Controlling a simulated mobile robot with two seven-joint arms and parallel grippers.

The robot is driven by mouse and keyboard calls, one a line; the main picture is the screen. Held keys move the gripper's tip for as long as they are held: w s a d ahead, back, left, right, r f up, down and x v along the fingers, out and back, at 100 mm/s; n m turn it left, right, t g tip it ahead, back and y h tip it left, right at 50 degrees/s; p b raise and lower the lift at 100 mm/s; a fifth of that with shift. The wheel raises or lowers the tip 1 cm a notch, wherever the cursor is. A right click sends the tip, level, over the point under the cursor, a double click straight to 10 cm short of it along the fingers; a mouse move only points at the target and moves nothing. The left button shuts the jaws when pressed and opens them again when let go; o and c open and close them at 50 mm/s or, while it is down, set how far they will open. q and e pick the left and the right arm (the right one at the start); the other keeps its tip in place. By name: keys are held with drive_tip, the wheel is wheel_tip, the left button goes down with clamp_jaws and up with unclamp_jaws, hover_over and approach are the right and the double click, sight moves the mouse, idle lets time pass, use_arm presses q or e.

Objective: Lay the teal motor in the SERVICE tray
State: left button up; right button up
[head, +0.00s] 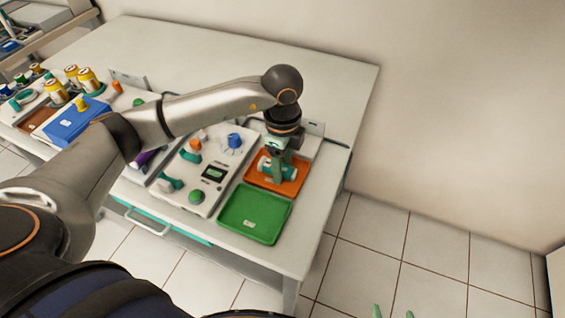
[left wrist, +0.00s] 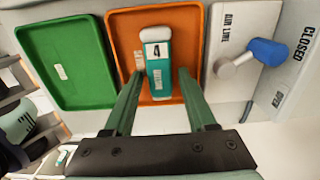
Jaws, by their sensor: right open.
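The teal motor (head: 291,172), with a white end and a label "4", lies in the orange tray (head: 255,178). In the left wrist view the motor (left wrist: 158,72) lies between my left gripper's fingers. My left gripper (head: 276,163) reaches down over the orange tray. In the left wrist view its fingers (left wrist: 159,76) stand apart, one on each side of the motor, with gaps showing. Small labels on the trays are too small to read, so I cannot tell which is marked SERVICE. My right gripper (head: 393,311) shows only its green fingertips, apart and empty, at the bottom edge.
A green tray (head: 240,232) is empty in front of the orange one. A control panel (head: 197,165) with knobs and levers stands left of the trays. A blue lever (left wrist: 266,50) on the AIR LINE panel is close right of the orange tray in the wrist view.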

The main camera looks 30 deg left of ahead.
use_arm(q)
drive_tip(key=shift+o, duration=1)
